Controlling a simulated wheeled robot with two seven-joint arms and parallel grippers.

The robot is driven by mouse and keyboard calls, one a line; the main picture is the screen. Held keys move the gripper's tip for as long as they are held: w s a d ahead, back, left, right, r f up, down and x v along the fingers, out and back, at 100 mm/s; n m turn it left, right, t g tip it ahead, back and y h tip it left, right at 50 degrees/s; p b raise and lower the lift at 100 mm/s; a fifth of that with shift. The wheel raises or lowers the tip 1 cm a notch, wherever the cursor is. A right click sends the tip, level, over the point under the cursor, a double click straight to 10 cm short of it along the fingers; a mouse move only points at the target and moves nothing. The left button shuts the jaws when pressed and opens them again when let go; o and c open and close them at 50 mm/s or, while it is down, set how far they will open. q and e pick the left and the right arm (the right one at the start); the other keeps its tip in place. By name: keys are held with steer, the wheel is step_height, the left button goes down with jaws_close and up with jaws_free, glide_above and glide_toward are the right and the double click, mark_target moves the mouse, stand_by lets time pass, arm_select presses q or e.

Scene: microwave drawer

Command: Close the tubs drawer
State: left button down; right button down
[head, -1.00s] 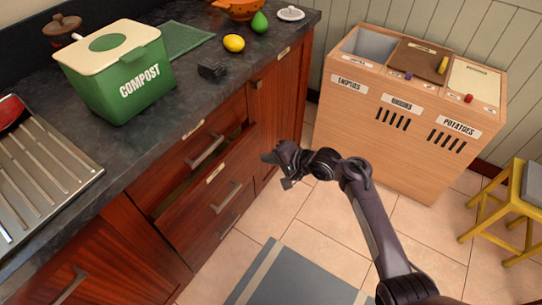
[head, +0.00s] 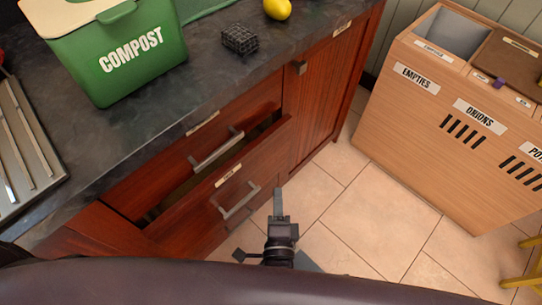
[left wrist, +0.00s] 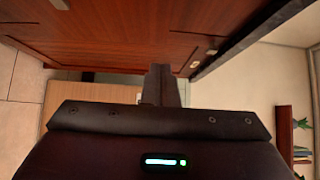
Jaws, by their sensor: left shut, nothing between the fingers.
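A red-brown wooden drawer (head: 185,218) stands partly open under the counter, below another drawer front (head: 150,180). Its label (head: 228,175) is too small to read, so I cannot confirm that it is the tubs drawer. A dark gap shows behind its top edge. Its metal bar handle (head: 238,203) faces the floor side. My left gripper (head: 279,192) is shut and empty, just right of the handle and apart from it in the picture. The left wrist view shows the shut fingers (left wrist: 160,88) below wooden fronts. My right gripper is not in view.
The dark counter (head: 215,75) holds a green compost bin (head: 130,50), a lemon (head: 277,9) and a small black wire basket (head: 239,39). A wooden bin cabinet (head: 430,120) stands at right. Tiled floor (head: 360,225) lies open between.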

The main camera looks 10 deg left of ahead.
arm_select(q)
glide_toward(266, 142)
steer(key=w+d, duration=0.2)
steer(key=w, duration=0.1)
steer(key=shift+w+a, duration=1.05)
steer(key=shift+w, duration=0.05)
steer(key=shift+w+a, duration=0.25)
steer(key=shift+a, duration=0.05)
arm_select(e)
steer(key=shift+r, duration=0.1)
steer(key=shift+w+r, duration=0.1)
